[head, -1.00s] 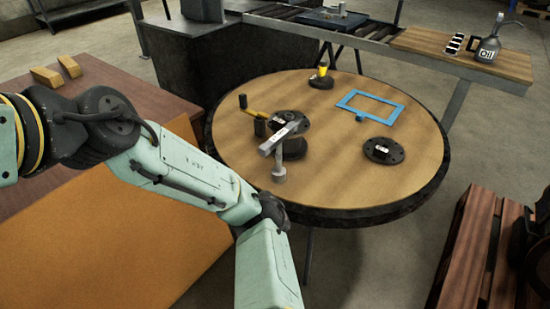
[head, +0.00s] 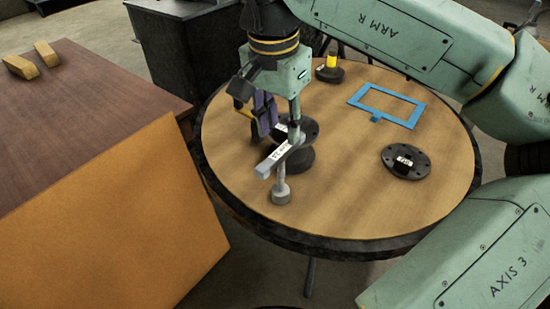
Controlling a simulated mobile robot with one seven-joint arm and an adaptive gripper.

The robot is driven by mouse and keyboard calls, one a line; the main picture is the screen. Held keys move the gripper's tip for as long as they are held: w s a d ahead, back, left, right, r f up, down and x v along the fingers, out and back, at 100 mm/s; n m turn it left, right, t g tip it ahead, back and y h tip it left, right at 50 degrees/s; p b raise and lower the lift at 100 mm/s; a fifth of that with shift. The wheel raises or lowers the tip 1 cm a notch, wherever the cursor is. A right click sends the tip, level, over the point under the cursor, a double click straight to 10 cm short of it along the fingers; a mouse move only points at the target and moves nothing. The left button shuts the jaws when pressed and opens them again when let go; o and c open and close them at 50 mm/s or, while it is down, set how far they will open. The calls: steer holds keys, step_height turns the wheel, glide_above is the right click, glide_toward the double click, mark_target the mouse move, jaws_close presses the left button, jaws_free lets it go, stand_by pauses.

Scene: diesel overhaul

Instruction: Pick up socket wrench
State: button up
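The socket wrench (head: 279,157) is a grey bar with a white size label. Its round grey socket end (head: 281,192) hangs down at the near end, by the left front of the round wooden table (head: 345,205). The bar lies across or in front of a dark round part (head: 300,162); I cannot tell exactly how they touch. My gripper (head: 280,128) points down just above the far end of the wrench.
A black flange (head: 405,162) and a blue frame (head: 388,104) lie to the right on the table. A dark part with a yellow top (head: 330,68) stands at the back. A yellow-handled tool (head: 243,107) is close left of my gripper. The table's front right is clear.

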glide_above(283, 164)
step_height(283, 164, down, 4)
steer(key=shift+w+f, duration=0.15)
steer(key=shift+f, duration=0.05)
steer(key=f, duration=0.2)
steer(key=f+p, duration=0.1)
steer(key=f, duration=0.3)
steer(key=shift+w+f, duration=0.2)
steer(key=shift+w, duration=0.15)
jaws_close()
stand_by(0.4)
